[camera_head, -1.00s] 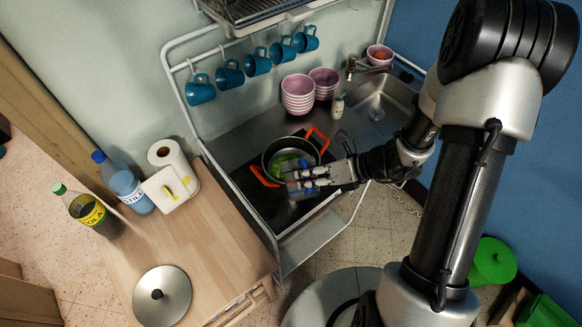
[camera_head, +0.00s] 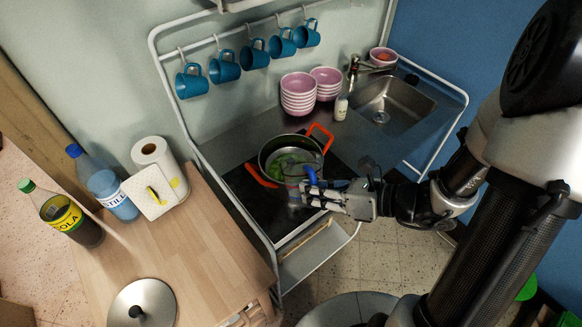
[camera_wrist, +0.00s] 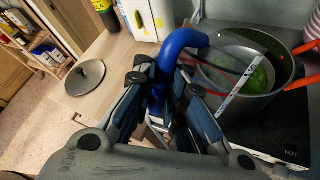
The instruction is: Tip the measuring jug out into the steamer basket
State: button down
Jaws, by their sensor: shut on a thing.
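The measuring jug (camera_wrist: 241,88) is clear, with a pale scale strip and a blue handle that also shows in the head view (camera_head: 312,176). My gripper (camera_wrist: 163,85) is shut on this handle; in the head view my gripper (camera_head: 308,190) is at the front right of the pot. The jug's body is hard to make out but appears tilted over the pot. The steamer basket cannot be told apart from the dark pot with orange handles (camera_head: 268,157). Something green (camera_head: 290,163) shows there; I cannot tell whether it is in the jug or the pot.
The pot stands on a black hob (camera_head: 259,200). Pink bowls (camera_head: 298,95), a small white bottle (camera_head: 341,107) and the sink (camera_head: 392,105) are behind. Blue mugs (camera_head: 224,68) hang above. The wooden counter left holds two bottles, a paper roll (camera_head: 150,153) and a lid (camera_head: 142,305).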

jog(key=shift+s+d+f+b, duration=0.1)
jog(key=shift+s+f+b, duration=0.1)
jog(key=shift+f+b, duration=0.3)
jog(key=shift+s+r+p, duration=0.1)
jog(key=shift+r+p, duration=0.3)
jog(key=shift+p, duration=1.25)
jog(key=shift+f+p, duration=0.1)
jog(key=shift+p, duration=0.35)
jog(key=shift+d+f+n+t+p, duration=0.1)
jog(key=shift+n+t+p, duration=0.2)
jog(key=shift+p, duration=0.15)
